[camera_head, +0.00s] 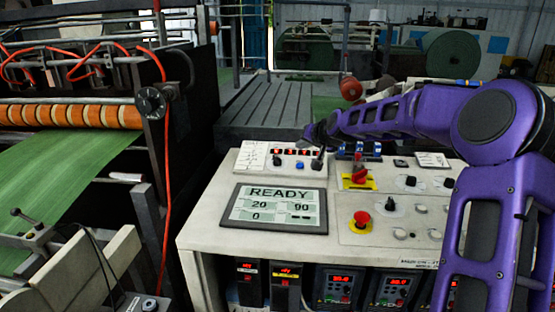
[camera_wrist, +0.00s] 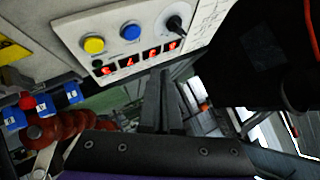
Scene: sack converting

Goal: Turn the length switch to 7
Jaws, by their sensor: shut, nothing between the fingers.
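My gripper (camera_head: 318,162) reaches from the right over the small white control box (camera_head: 244,168) at the back of the console. In the wrist view its dark fingers (camera_wrist: 163,78) are together and empty, close to a row of red digits (camera_wrist: 153,52). The digits are too small to read surely; they also show in the head view (camera_head: 290,152). Beside them are a black knob (camera_wrist: 175,23), a blue button (camera_wrist: 131,31) and a yellow button (camera_wrist: 93,45). No legible label tells me which part is the length switch. I cannot tell whether the fingers touch the box.
A screen (camera_head: 275,208) reads READY, 20, 90 and 0. A red rotary switch on a yellow plate (camera_head: 359,182), blue switches (camera_head: 371,148) and a red emergency button (camera_head: 361,218) stand right of it. A green web machine (camera_head: 50,180) is at left.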

